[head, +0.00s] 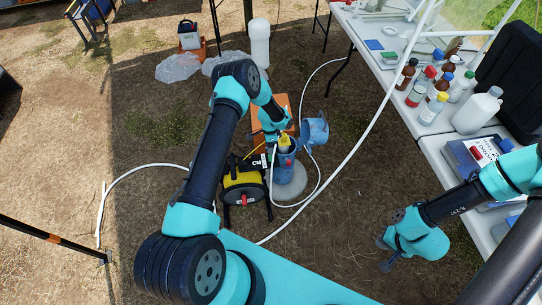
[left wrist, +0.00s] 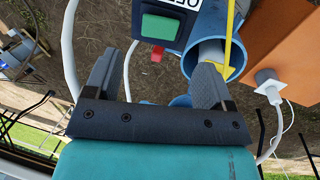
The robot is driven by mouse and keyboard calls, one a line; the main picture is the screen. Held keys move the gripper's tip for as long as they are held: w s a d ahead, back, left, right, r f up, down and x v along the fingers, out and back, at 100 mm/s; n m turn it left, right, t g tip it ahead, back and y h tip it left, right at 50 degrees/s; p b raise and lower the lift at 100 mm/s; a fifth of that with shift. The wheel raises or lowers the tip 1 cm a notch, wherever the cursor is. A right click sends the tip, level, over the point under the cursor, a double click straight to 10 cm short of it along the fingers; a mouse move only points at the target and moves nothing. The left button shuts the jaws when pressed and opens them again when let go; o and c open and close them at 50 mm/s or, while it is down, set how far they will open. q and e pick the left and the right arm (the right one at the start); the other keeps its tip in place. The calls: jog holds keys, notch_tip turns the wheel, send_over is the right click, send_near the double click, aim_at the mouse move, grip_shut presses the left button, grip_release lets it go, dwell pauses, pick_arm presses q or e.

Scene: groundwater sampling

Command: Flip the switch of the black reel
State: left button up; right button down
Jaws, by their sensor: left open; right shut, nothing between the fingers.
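The reel (head: 243,186), black with yellow sides and a red part low on its front, stands on the ground beside the blue well pipe (head: 284,168) in the head view. In the left wrist view, a black box (left wrist: 146,22) with a green switch (left wrist: 161,28) and a white label is cut off by the top edge. A small red part hangs below it. My left gripper (left wrist: 155,85) is open and empty, its fingers below the box and apart from it. My right gripper (head: 384,255) is shut and empty, low at the right, away from the reel.
A blue cap (head: 315,131) is open beside the pipe. A yellow tape (left wrist: 229,40) runs into the pipe. An orange box (head: 281,104) stands behind it. White hoses cross the ground. A table (head: 437,150) with bottles is at the right. Bare ground lies in front of the pipe.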

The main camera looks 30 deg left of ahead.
aim_at(271, 157)
pick_arm(q)
jog(key=f, duration=0.5)
jog(key=s+f, duration=0.1)
jog(key=f, duration=0.1)
jog(key=shift+d+f, duration=0.15)
jog(key=shift+d, duration=0.25)
jog(key=c, duration=0.9)
